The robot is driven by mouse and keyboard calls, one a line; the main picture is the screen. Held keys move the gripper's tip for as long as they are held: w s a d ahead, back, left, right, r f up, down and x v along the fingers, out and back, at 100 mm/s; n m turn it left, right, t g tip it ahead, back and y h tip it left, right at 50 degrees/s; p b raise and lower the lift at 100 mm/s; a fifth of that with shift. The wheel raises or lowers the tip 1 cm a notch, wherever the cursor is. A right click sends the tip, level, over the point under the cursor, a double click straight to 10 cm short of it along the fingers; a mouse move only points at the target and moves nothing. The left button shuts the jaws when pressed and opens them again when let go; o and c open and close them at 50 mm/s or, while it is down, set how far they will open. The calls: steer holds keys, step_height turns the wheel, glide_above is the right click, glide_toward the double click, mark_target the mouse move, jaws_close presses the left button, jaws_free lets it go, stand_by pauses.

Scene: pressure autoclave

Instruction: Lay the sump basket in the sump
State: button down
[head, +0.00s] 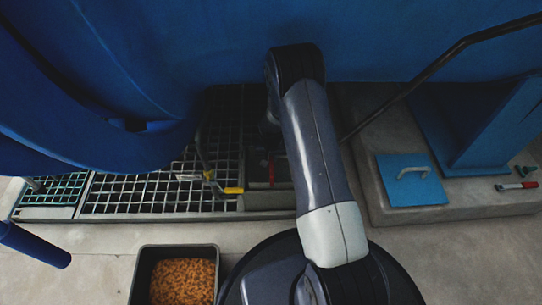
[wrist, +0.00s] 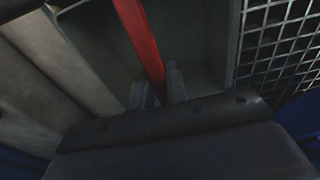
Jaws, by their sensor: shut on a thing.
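The sump (head: 285,203) is a dark rectangular opening at the right end of the floor grating, partly behind my arm in the head view. A red bar (head: 271,172) shows over it, and it runs large through the wrist view (wrist: 143,38); I take it for the handle of the sump basket. My gripper (wrist: 158,88) is shut on this red bar, with one finger on either side. In the head view my arm hides the gripper. The basket's body cannot be made out, nor whether it touches the sump's floor.
Metal grating (head: 150,192) lies left of the sump, with a yellow-ended tool (head: 232,190) on it. A bin of brown pellets (head: 182,280) stands in front. A blue plate with a handle (head: 411,182) lies on the concrete plinth (head: 470,212) at right. The blue vessel overhangs behind.

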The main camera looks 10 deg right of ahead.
mark_target(277, 176)
steer(key=shift+f, duration=4.5)
steer(key=c, duration=1.3)
jaws_free()
steer(key=r+p, duration=0.1)
steer(key=r, duration=0.2)
steer(key=s+r+p, duration=0.1)
steer(key=r+p, duration=0.1)
steer(key=r, duration=0.2)
steer(key=r+p, duration=0.1)
steer(key=r, duration=0.2)
steer(key=shift+s+a+r+p, duration=0.2)
steer(key=shift+s+r+p, duration=0.1)
steer(key=shift+r+p, duration=0.1)
steer(key=f+b, duration=0.1)
steer(key=f, duration=0.2)
steer(key=w+f+b, duration=0.1)
steer(key=f+b, duration=0.1)
steer(key=f, duration=0.2)
steer(key=f+b, duration=0.1)
steer(key=f, duration=0.2)
steer(key=shift+w+d+f+b, duration=0.15)
steer(key=shift+w+d+b, duration=0.05)
steer(key=shift+w+b, duration=0.2)
steer(key=shift+s+r, duration=0.1)
steer(key=shift+r, duration=0.25)
